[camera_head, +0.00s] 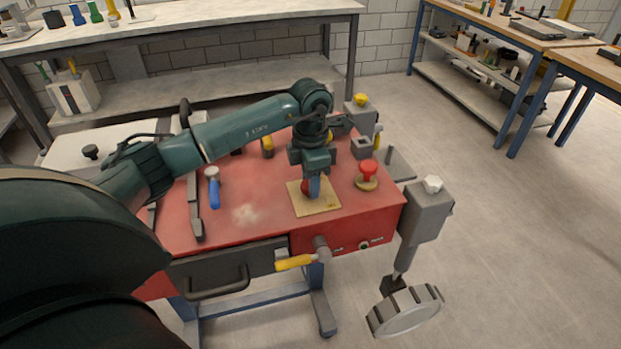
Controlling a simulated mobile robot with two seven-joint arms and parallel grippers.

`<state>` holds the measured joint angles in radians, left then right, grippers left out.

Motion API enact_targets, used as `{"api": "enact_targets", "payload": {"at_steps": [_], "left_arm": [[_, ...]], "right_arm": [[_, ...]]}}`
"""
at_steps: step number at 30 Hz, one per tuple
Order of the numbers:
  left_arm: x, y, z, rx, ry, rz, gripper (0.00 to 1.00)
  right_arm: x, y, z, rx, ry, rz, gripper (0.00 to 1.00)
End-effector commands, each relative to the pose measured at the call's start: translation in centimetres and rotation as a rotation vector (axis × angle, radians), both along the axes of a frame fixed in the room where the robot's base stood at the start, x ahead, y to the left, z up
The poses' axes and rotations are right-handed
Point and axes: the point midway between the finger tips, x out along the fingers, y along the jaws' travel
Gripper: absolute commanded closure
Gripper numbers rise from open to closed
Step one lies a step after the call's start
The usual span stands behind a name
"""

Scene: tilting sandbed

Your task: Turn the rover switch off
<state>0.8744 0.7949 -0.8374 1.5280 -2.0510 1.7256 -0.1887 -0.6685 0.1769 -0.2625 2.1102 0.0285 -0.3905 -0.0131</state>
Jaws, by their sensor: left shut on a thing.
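My left gripper (314,188) reaches down over a tan square plate (328,207) on the red-topped bench. It is shut on a small red piece (305,187) standing on that plate; the fingers hide most of this piece. I cannot tell whether this is the rover switch, or how any switch is set. A red mushroom-shaped knob (368,170) on a tan round base stands just right of the gripper, apart from it. My right gripper is not in view.
A blue-handled tool (214,190) lies left on the red bench top (262,190). A yellow-handled valve (294,262) sticks out in front, beside a drawer (222,272). A grey box with a white knob (432,186) and a wheel (405,311) are at the right. Floor beyond is clear.

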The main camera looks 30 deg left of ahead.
Motion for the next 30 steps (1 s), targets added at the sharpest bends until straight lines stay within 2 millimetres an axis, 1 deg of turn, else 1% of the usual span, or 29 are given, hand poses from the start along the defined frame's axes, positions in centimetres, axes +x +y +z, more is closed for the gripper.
{"api": "enact_targets", "payload": {"at_steps": [1, 6, 13, 17, 23, 30], "left_arm": [[0.01, -0.01, 0.02, 0.0, 0.0, 0.0, 0.71], [0.01, -0.01, 0.03, 0.0, 0.0, 0.0, 0.83], [0.01, 0.0, 0.06, -0.001, -0.001, 0.021, 0.83], [0.03, 0.0, 0.09, -0.001, -0.001, 0.068, 0.83], [0.04, 0.02, 0.12, 0.0, -0.001, 0.201, 0.83], [0.04, 0.02, 0.13, -0.001, -0.001, 0.423, 0.83]], "right_arm": [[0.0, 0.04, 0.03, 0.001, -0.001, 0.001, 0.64], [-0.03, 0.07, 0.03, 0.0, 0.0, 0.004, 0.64], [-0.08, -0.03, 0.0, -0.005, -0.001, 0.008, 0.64], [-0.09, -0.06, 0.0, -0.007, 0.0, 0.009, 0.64], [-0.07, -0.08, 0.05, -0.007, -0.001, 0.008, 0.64], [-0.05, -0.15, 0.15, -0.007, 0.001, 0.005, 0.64]]}}
